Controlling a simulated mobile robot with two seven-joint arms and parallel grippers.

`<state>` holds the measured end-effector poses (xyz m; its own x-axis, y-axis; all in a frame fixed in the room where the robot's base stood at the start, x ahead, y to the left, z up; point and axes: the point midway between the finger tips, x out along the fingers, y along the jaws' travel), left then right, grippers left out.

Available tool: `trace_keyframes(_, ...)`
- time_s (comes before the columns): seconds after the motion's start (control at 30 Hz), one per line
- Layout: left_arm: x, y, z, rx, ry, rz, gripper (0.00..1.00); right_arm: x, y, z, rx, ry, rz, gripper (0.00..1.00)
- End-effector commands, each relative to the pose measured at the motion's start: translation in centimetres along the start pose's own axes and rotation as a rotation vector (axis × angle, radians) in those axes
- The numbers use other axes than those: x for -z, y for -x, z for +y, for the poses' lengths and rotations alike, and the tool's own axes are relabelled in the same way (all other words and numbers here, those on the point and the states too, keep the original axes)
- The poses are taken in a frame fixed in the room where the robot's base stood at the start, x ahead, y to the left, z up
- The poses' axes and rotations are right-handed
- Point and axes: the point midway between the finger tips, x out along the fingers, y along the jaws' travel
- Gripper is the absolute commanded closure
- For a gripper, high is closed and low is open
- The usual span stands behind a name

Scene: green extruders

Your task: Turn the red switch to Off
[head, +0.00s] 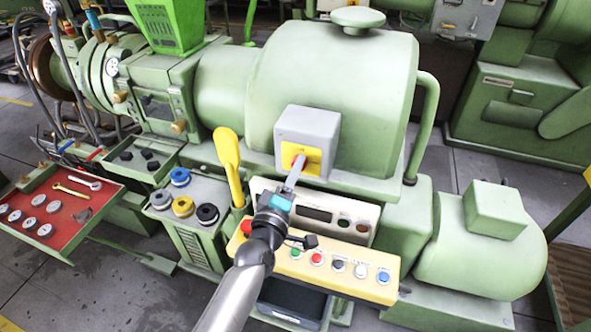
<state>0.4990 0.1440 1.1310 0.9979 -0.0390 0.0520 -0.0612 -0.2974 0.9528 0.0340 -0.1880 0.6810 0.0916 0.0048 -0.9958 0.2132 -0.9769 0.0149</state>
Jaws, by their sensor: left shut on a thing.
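A grey switch box (307,125) with a yellow plate (313,158) sits on the front of the green extruder housing. The red switch (298,161) is on this yellow plate, mostly hidden behind my left gripper. My left gripper (295,174) reaches up from the bottom centre and its fingers are shut on the red switch. The switch's exact angle cannot be told. My right gripper is not in view.
Below is a yellow panel (335,282) with several coloured buttons, and a cream display panel (335,232) behind my arm. A yellow lever (228,160) stands to the left. A red tool tray (85,213) is at far left. A green motor housing (480,250) is at right.

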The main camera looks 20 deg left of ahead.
Motion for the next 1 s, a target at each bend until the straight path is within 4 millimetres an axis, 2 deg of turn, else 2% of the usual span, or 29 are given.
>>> trace_keyframes(0.3, 0.00, 0.03, -0.14, 0.004, 0.108, 0.006, 1.00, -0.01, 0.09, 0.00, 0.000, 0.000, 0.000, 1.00)
trace_keyframes(0.8, -0.06, 0.05, -0.19, 0.005, 0.126, 0.005, 1.00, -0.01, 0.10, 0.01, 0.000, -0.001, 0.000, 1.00)
trace_keyframes(0.83, -0.06, 0.05, -0.19, 0.006, 0.126, 0.005, 0.56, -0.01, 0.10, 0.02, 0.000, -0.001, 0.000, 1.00)
trace_keyframes(1.0, -0.06, 0.04, -0.15, 0.005, 0.124, 0.005, 0.37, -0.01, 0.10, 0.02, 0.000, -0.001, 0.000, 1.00)
